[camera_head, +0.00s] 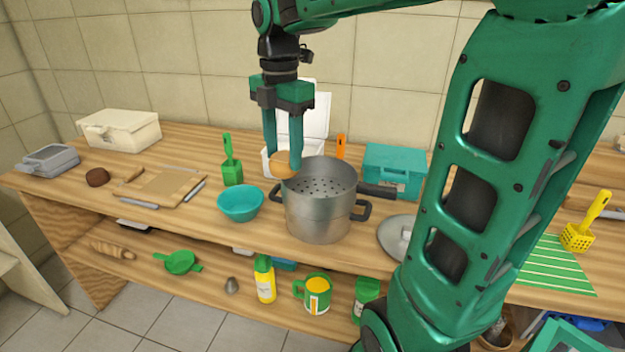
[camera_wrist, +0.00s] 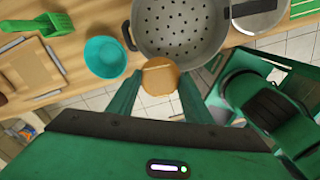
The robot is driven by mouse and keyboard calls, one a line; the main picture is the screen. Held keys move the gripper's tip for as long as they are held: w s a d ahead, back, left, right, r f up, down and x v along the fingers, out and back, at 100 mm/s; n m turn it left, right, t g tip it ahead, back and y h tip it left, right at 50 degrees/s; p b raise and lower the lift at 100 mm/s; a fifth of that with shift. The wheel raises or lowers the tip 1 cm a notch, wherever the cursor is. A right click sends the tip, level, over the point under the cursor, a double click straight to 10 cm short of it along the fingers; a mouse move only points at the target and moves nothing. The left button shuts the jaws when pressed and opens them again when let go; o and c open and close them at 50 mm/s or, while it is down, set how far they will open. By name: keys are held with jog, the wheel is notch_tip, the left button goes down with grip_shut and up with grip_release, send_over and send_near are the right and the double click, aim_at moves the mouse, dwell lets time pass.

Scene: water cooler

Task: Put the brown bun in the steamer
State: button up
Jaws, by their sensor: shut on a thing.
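My gripper (camera_head: 283,163) is shut on the brown bun (camera_head: 282,166), a round tan bun between its fingertips. In the wrist view, the bun (camera_wrist: 161,76) sits between the two green fingers. The steamer (camera_head: 318,208) is a grey metal pot with a perforated insert and side handles, standing open on the counter. In the head view the bun overlaps the pot's upper left rim. In the wrist view it shows at the near rim of the steamer (camera_wrist: 178,30), beside the perforated bottom. I cannot tell whether the bun touches the rim.
A teal bowl (camera_head: 240,205) stands left of the steamer. A metal lid (camera_head: 398,236) lies to its right. A teal box (camera_head: 393,170), a white open box (camera_head: 310,125) and a green scoop (camera_head: 231,165) stand behind. A cutting board (camera_head: 160,187) lies further left.

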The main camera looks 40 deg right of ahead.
jog(key=d+f, duration=0.1)
jog(key=d, duration=0.2)
jog(key=d+f, duration=0.2)
jog(key=d, duration=0.1)
jog(key=d+f, duration=0.2)
jog(key=d, duration=0.1)
jog(key=shift+s+f, duration=0.2)
jog(key=shift+s, duration=0.1)
jog(key=shift+f, duration=2)
jog(key=o, duration=1.1)
notch_tip(320, 180, up, 12)
jog(key=shift+r, duration=0.1)
